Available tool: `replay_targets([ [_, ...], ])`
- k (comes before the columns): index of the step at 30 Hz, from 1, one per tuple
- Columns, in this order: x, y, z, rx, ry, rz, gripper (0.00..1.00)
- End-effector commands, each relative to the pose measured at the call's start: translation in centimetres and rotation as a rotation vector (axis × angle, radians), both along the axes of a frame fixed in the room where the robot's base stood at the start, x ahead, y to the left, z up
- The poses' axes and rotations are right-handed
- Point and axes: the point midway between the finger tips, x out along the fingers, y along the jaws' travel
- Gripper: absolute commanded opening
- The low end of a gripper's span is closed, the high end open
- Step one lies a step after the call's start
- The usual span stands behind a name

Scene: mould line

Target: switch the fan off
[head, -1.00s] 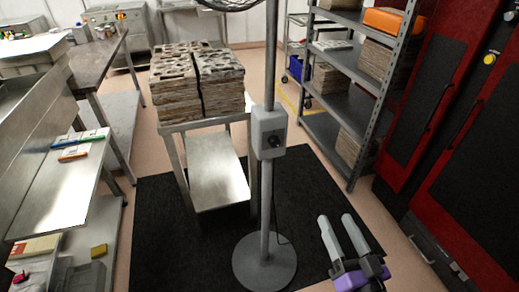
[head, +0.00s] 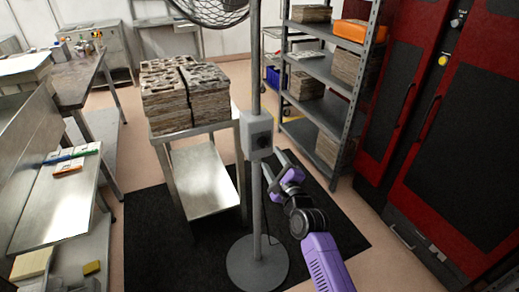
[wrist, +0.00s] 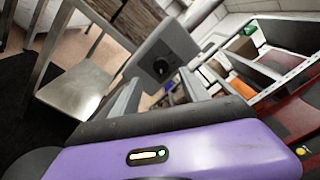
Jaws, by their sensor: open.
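The fan stands on a round grey base (head: 257,263) with a tall pole, and part of its wire cage (head: 212,8) shows at the top of the head view. A grey control box (head: 257,135) sits on the pole, with a dark knob on its face. The knob (wrist: 161,68) also shows in the wrist view, between and beyond my fingers. My gripper (head: 272,166) is open and empty, just below and right of the box in the head view. From these views I cannot tell whether the fingers touch the box.
A metal stand (head: 205,180) with stacked mould blocks (head: 185,90) is left of the pole. Grey shelving (head: 325,75) and red cabinets (head: 450,150) are on the right. A workbench (head: 60,195) is at left. Black mat (head: 150,235) lies underneath.

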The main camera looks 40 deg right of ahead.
Motion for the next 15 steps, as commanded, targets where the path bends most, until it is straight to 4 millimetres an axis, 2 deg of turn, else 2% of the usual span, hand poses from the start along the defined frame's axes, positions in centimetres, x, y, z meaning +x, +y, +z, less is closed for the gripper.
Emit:
replay_targets([
  [5,1.1,-0.5,-0.1,0.019,-0.009,-0.001,0.53],
  [15,5.7,-2.2,0.0,0.015,-0.008,-0.001,0.53],
])
